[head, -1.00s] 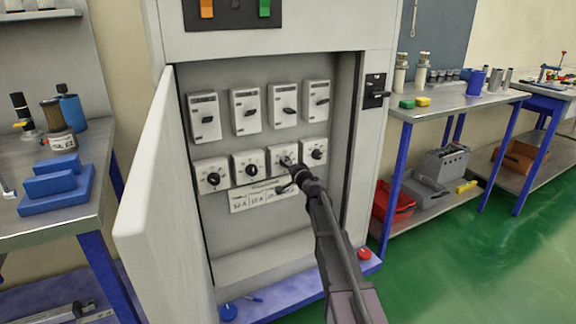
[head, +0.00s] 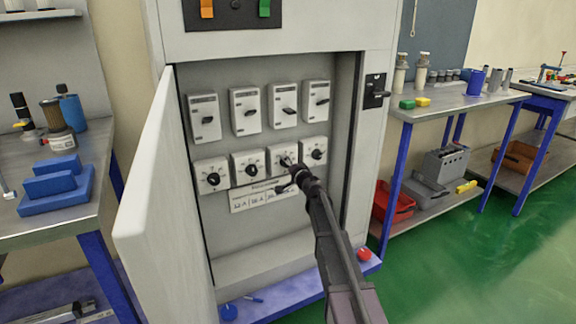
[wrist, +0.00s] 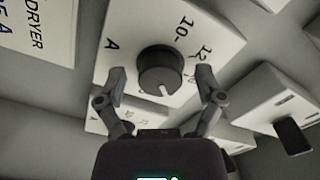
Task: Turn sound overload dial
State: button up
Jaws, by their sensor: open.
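A white overload dial unit (head: 280,158) with a black knob is third from the left in the lower row inside the open cabinet. In the wrist view its round dark knob (wrist: 160,72) has a pale pointer mark aimed toward the bottom of the picture. The plate around it carries an "A" and numbers, among them 10 and 12. My gripper (wrist: 162,88) is open, with one finger on each side of the knob. I cannot tell whether the fingers touch it. In the head view my gripper (head: 291,168) hides part of this dial.
Similar dial units stand on both sides, such as the right one (head: 314,151). A row of switches (head: 245,110) is above and a label plate (head: 255,196) below. The cabinet door (head: 165,200) stands open at left. A bench (head: 455,104) is at right.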

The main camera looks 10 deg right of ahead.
jog(key=shift+s, duration=0.1)
jog(key=v, duration=1.2)
jog(key=s+a+f+n+g+y, duration=0.1)
jog(key=s+a+f+n+g, duration=0.35)
jog(key=s, duration=0.25)
jog(key=s+a+f+n+g+y, duration=0.1)
jog(key=s+a+f+n+g, duration=0.2)
jog(key=s+a+f+g, duration=0.4)
jog(key=s+d+f+g+h, duration=0.3)
jog(key=s+d+h, duration=0.1)
jog(key=s, duration=0.6)
jog(key=s+d+f+g+h, duration=0.3)
jog(key=s+d+f+h, duration=0.1)
jog(key=s, duration=0.6)
notch_tip(320, 180, up, 38)
jog(key=p, duration=3.8)
jog(key=shift+w+n, duration=0.25)
jog(key=shift+n, duration=0.2)
